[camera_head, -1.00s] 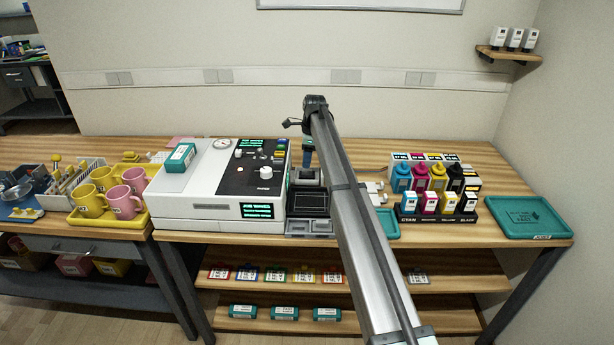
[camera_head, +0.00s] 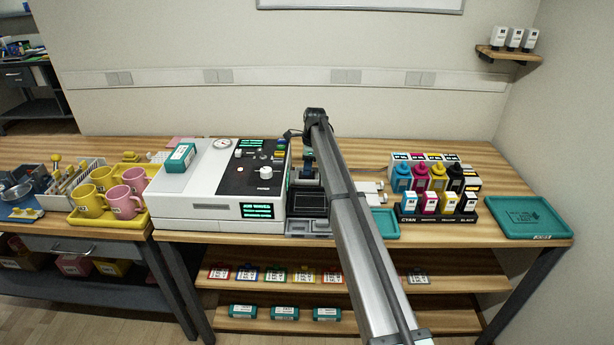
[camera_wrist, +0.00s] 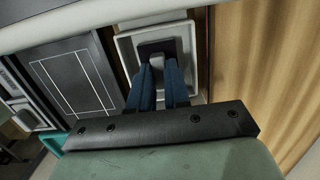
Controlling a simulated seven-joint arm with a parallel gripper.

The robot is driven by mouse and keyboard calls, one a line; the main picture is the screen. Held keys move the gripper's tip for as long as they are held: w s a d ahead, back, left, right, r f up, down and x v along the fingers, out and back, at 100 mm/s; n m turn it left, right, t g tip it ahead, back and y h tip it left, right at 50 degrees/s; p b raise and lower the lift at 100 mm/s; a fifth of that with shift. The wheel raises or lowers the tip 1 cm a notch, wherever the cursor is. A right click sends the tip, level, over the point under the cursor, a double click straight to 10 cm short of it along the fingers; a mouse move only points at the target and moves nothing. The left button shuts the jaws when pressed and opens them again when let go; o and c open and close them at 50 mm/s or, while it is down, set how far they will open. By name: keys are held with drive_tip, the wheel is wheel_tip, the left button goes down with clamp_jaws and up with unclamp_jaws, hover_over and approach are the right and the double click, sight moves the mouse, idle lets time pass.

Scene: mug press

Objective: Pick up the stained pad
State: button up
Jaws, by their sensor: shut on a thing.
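My gripper (camera_wrist: 158,72) shows in the wrist view as two blue fingers, shut on a small grey grip on top of a dark square pad (camera_wrist: 149,46). The pad lies within the outline of a pale, square, rimmed holder (camera_wrist: 124,44). I cannot tell whether it touches the holder's floor, and no stain can be made out. In the head view my gripper (camera_head: 308,168) is low beside the white press machine (camera_head: 215,180), partly hidden by my arm. The pad cannot be made out there.
In the wrist view a dark plate with a white outline (camera_wrist: 78,80) lies left of the holder, and bare wood (camera_wrist: 250,60) lies right. In the head view, ink bottles (camera_head: 437,178) and a teal tray (camera_head: 527,217) stand right; mugs on a yellow tray (camera_head: 88,222) stand left.

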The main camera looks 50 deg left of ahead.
clamp_jaws()
drive_tip(key=shift+r, duration=0.1)
